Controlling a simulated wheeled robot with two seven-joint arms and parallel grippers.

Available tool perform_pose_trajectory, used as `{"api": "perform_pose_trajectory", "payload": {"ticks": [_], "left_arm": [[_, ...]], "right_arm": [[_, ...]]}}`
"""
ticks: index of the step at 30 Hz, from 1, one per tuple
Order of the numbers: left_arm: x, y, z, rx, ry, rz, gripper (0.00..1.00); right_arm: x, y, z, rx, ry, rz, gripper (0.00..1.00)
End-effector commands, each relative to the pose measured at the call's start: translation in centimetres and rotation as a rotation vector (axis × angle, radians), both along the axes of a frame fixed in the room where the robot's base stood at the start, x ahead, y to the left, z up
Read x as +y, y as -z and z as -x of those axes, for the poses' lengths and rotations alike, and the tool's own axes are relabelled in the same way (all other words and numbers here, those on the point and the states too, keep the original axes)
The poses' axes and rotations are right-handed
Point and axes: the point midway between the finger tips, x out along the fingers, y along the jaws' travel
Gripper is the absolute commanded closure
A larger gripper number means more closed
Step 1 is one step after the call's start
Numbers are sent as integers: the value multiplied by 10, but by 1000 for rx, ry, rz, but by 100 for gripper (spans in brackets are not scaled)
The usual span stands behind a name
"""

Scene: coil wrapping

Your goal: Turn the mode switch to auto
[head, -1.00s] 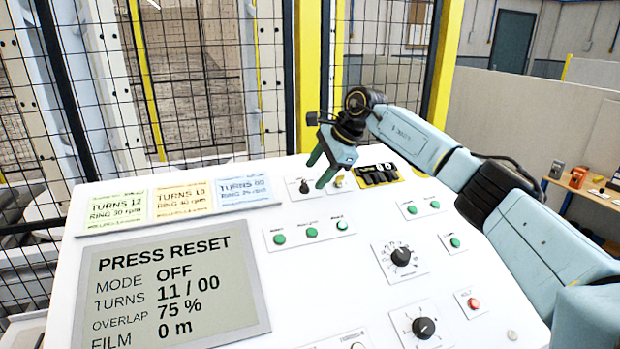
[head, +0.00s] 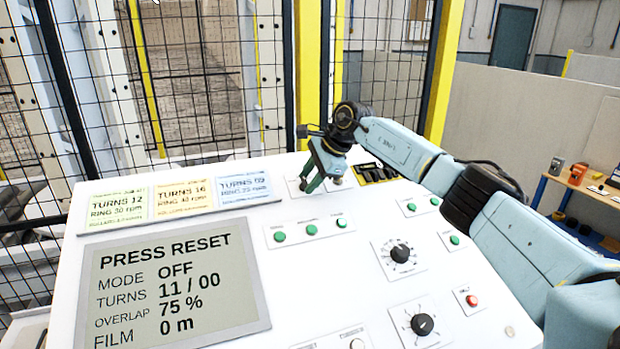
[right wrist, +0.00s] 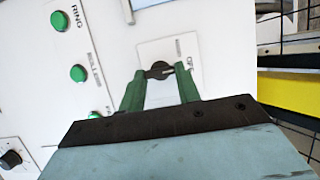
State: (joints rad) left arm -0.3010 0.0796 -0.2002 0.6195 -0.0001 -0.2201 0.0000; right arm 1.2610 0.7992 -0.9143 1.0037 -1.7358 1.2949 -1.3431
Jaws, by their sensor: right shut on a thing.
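The mode switch (right wrist: 158,70) is a small black knob on a white plate at the top of the panel, with a partly readable "OFF" label beside it in the right wrist view. My right gripper (head: 309,186) comes down on it from above, and its green fingers hide the knob in the head view. In the right wrist view the fingertips (right wrist: 159,73) sit on either side of the knob, shut on it. The panel's screen (head: 178,285) reads "PRESS RESET" and "MODE OFF". My left gripper is not in view.
The white sloping panel (head: 335,275) carries green buttons (head: 311,229), black dials (head: 400,253) and a red button (head: 471,300). A yellow-framed black item (head: 376,173) lies just right of my gripper. A wire mesh fence (head: 190,80) stands behind the panel.

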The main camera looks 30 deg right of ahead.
Motion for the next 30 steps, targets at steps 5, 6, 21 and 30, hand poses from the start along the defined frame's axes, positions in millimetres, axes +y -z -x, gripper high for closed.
{"api": "perform_pose_trajectory", "payload": {"ticks": [5,6,21,30], "left_arm": [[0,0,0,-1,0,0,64],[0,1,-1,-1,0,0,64],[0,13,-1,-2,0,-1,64],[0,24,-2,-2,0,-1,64]], "right_arm": [[0,0,0,0,9,-4,90],[0,0,0,-1,16,-7,90],[1,3,4,-33,305,-132,90],[3,4,5,-57,528,-230,90]]}}
